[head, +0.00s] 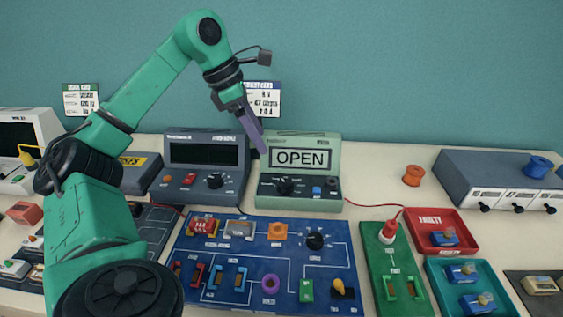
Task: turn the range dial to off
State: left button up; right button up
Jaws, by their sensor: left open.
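The green meter (265,201) stands at the back middle of the table, and its display reads OPEN. Its black range dial (285,186) is on the sloped front panel, below the display and left of a blue button. The dial's setting is too small to read. My left gripper (257,140) comes down from above at the meter's upper left, its purple fingers pointing down. It is open and empty, and looks apart from the dial. My right gripper is not in view.
A grey power supply (206,167) with its own black knob stands just left of the meter. A blue circuit board (340,255) lies in front. A green probe board (378,290), a red tray (471,245) and a teal tray (437,270) are at right.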

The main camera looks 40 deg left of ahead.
pick_arm(q)
jog(key=b, duration=0.1)
send_near(285, 182)
jog(key=x, duration=0.7)
jog(key=shift+w+f, duration=0.1)
jog(key=shift+f, duration=0.15)
jog(key=shift+d+f, duration=0.2)
jog(key=shift+f, duration=0.15)
jog(key=shift+w+f, duration=0.1)
jog(key=shift+f, duration=0.05)
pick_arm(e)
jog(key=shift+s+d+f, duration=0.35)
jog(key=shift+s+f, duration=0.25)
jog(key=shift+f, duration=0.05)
pick_arm(q)
grip_shut()
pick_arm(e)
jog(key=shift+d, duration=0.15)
